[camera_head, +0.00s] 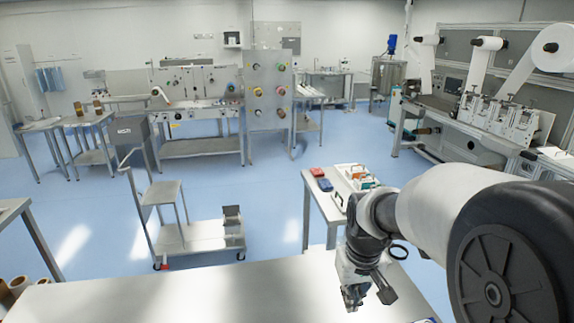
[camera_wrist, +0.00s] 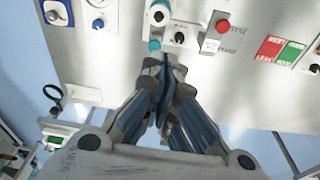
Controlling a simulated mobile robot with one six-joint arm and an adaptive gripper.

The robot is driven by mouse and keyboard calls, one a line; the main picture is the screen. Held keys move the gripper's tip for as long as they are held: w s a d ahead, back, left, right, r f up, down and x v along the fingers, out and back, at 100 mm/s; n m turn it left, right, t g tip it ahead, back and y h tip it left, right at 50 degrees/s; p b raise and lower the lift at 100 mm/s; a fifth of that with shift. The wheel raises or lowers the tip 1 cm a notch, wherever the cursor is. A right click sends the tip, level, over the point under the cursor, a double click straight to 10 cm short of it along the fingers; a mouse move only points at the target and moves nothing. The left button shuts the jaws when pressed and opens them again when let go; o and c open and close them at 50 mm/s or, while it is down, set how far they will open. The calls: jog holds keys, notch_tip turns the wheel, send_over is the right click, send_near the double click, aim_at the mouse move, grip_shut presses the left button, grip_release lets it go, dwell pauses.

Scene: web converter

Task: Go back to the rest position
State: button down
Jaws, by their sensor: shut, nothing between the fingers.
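My gripper (camera_head: 366,294) hangs at the lower right of the head view, above the right part of a bare metal table. In the wrist view my gripper (camera_wrist: 163,75) points toward a light panel with buttons and knobs. Its fingers are together with nothing between them. A teal knob (camera_wrist: 154,46) shows right by the fingertips; I cannot tell whether they touch it. A red button (camera_wrist: 222,27) sits to the right of the fingers, apart from them. My arm comes in from the right edge of the head view.
The metal table (camera_head: 180,290) fills the front. Behind it stand a small table (camera_head: 313,196) with red and blue items and a trolley (camera_head: 200,237). A machine with white rolls (camera_head: 487,43) lines the right wall. Blue floor in the middle is open.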

jog(key=s+r+t+b, duration=0.1)
jog(key=s+b, duration=0.2)
jog(key=s, duration=0.8)
jog(key=s+r+m+t+b, duration=0.1)
jog(key=s+t+b, duration=0.1)
jog(key=s, duration=0.9)
jog(key=shift+s+r+b, duration=0.2)
jog(key=shift+r+b, duration=0.15)
jog(key=shift+b, duration=0.05)
